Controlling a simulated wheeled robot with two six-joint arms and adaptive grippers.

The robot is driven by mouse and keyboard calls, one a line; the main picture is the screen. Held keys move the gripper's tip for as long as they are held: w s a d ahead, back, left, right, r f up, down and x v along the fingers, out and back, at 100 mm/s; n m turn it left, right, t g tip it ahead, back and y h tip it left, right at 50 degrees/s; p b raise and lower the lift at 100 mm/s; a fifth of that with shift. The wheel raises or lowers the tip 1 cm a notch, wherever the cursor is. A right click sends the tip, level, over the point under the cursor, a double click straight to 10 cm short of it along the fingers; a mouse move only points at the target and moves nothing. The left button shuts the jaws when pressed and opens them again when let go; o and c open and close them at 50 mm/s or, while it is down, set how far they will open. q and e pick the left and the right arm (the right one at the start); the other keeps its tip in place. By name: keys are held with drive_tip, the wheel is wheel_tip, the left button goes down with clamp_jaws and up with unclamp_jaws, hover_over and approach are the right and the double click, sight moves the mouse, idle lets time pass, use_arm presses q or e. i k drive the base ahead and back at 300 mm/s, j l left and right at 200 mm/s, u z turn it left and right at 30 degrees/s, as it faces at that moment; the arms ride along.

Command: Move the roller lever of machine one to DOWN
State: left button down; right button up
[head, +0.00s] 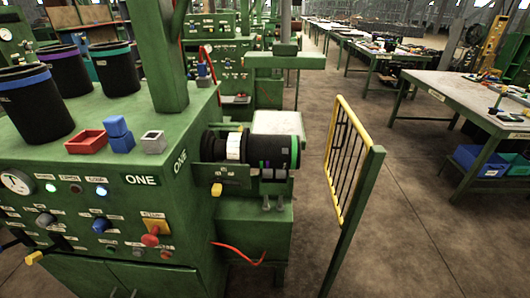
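Machine one (250,235) is a green machine at the left and centre, with "ONE" on its front and side. A black roller assembly (255,148) with a white band sticks out from its right side. A yellow-tipped lever (217,189) sits just below the left part of the roller. Another yellow-tipped lever (34,257) sticks out at the lower left of the front panel. The small labels are too blurred to read, so I cannot tell which one is the roller lever or its setting. Neither of my grippers is in view.
Black sleeves (115,72), a red tray (86,142) and blue blocks (119,135) stand on the machine top. The front panel has a gauge (17,182), lamps and a red-yellow knob (153,228). A yellow barred gate (347,155) stands right of the roller. Floor beyond is clear up to green tables (470,100).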

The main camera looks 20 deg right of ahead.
sight(34, 257)
drive_tip(key=u, duration=1.25)
